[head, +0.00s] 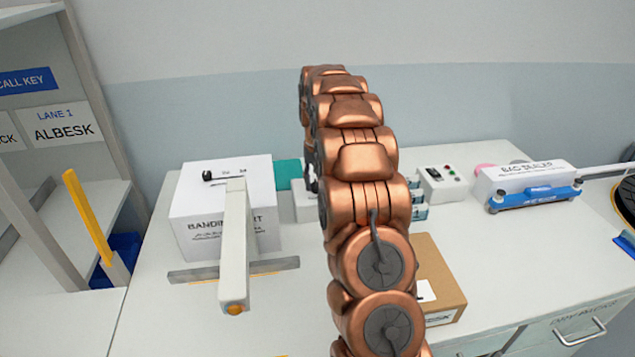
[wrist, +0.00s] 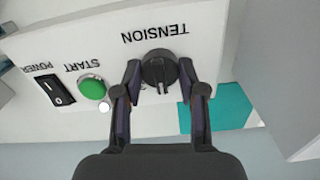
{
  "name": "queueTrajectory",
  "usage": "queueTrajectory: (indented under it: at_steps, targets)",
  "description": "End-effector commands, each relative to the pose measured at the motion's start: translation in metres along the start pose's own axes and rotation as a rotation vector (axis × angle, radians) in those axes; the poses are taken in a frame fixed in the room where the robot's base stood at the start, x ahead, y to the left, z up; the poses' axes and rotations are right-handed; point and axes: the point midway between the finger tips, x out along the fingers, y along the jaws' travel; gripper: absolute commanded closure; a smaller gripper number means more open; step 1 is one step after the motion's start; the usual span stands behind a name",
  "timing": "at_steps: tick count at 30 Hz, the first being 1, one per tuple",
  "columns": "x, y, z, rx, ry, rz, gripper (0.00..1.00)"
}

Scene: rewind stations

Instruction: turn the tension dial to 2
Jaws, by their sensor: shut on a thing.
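The tension dial (wrist: 159,66) is a round dark knob on a white panel (wrist: 215,55) in the wrist view, under the upside-down word TENSION. My gripper (wrist: 160,78) has one finger on each side of the dial and is shut on it. The scale marks around the dial are mostly hidden by the knob and fingers, so I cannot read its setting. In the head view my arm covers the gripper and the dial.
A green START button (wrist: 93,88) and a black POWER switch (wrist: 55,90) sit beside the dial. In the head view a white banding unit (head: 190,225) stands to the left, a cardboard box (head: 440,280) to the right, and a bag sealer (head: 520,180) farther right.

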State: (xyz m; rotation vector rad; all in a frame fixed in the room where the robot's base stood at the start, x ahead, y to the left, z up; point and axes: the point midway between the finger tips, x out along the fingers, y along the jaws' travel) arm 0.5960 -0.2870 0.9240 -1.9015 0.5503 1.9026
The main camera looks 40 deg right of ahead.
Motion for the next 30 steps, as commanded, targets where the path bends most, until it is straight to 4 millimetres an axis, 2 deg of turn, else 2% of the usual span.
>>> queueTrajectory:
  at_steps: [3,4,11,22,26,30]
  targets:
    - [-0.001,0.0,-0.001,0.0,0.003,0.0,0.94]
    - [-0.001,0.0,-0.001,0.0,0.003,0.0,0.58]
    - [-0.001,0.0,0.0,-0.001,0.002,0.0,0.34]
    - [-0.004,0.0,-0.001,-0.001,0.002,0.0,0.34]
    - [-0.018,0.0,-0.001,-0.001,0.005,0.0,0.34]
    - [-0.042,0.0,-0.001,-0.001,0.004,-0.001,0.34]
